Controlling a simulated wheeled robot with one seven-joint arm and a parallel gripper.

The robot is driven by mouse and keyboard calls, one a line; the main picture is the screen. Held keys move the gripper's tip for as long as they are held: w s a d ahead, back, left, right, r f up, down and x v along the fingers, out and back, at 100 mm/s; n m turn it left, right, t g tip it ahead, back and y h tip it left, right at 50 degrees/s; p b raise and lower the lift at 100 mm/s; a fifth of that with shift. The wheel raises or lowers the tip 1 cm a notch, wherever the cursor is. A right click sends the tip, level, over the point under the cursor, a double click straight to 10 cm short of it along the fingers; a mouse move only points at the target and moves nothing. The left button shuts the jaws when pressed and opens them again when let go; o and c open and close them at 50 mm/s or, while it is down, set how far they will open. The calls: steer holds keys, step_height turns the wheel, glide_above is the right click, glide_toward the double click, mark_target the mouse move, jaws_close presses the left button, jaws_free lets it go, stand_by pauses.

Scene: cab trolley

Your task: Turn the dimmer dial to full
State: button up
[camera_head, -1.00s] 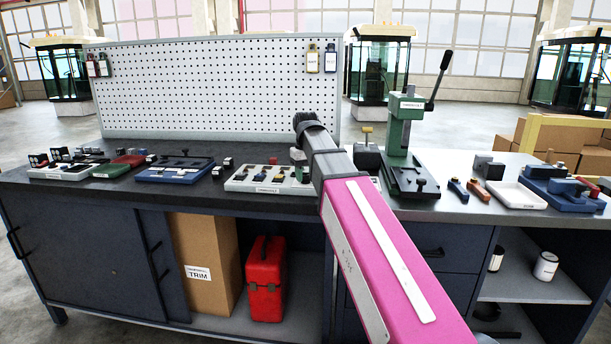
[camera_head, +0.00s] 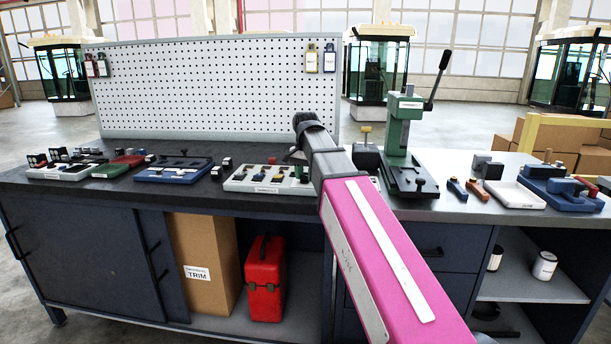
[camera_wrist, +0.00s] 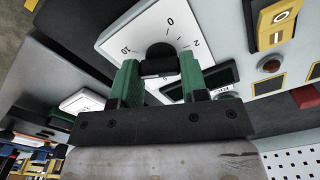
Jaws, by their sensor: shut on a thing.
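The dimmer dial (camera_wrist: 159,52) is a black round knob on a white plate (camera_wrist: 113,42) marked with a number scale, including 0, 2 and 10, in the wrist view. My gripper (camera_wrist: 158,75) has its two green fingers on either side of the knob, shut on it. The fingers and a dark block between them hide part of the knob and scale, so I cannot read its pointer. In the head view my gripper (camera_head: 298,165) is over the bench, largely hidden behind my pink and grey arm, and the dial cannot be made out.
In the head view a white tray of small parts (camera_head: 240,184) and a green press (camera_head: 400,150) flank my arm. A pegboard (camera_head: 215,90) stands behind.

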steer(key=shift+m, duration=2.2)
steer(key=o, duration=0.9)
step_height(320, 180, up, 11)
steer(key=shift+f, duration=0.1)
steer(key=shift+s, duration=0.15)
